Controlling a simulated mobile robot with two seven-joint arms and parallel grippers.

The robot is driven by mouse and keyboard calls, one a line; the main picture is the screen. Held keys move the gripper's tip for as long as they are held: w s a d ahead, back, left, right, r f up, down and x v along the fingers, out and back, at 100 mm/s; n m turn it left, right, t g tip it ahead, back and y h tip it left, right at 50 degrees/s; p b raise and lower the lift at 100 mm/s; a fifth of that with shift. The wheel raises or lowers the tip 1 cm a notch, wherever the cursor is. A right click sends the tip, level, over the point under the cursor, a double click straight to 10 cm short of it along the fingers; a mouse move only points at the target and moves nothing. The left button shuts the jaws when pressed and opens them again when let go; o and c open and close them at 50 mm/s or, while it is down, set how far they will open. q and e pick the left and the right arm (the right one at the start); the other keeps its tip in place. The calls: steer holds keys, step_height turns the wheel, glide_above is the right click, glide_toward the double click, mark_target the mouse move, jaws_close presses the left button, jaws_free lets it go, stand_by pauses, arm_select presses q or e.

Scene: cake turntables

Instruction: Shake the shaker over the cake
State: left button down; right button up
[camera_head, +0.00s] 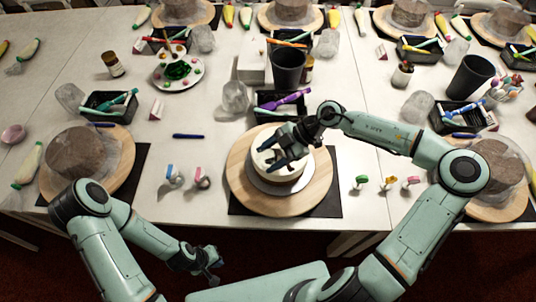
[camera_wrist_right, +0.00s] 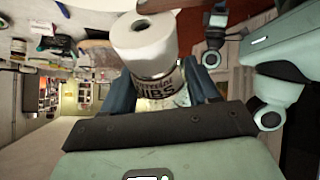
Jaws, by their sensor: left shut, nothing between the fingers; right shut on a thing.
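The white cake (camera_head: 265,184) sits on a silver board on the round wooden turntable (camera_head: 239,193) at the middle front of the table. My right gripper (camera_head: 278,158) is over the cake in the head view, with dark fingers partly covering it. I cannot pick the shaker out from the cake in the head view. My left gripper (camera_head: 211,268) is shut and empty, low in front of the table edge.
Small piping tools stand left (camera_head: 174,176) and right (camera_head: 387,182) of the turntable. A blue pen (camera_head: 188,136) lies behind left. A black tray (camera_head: 264,117) with tools and a dark cup (camera_head: 288,68) stand behind. Brown cakes on turntables flank both sides.

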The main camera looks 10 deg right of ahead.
steer(key=shift+w+d, duration=0.2)
steer(key=shift+d, duration=0.35)
steer(key=shift+d+r+y, duration=0.15)
steer(key=shift+r+y, duration=0.1)
steer(key=shift+y, duration=0.25)
steer(key=shift+s+a+r, duration=0.1)
steer(key=shift+a+r, duration=0.15)
steer(key=shift+a, duration=0.1)
steer(key=shift+d+f, duration=0.25)
steer(key=shift+d, duration=0.1)
steer(key=shift+w+d+r+y, duration=0.2)
steer(key=shift+y, duration=0.3)
steer(key=shift+a, duration=0.1)
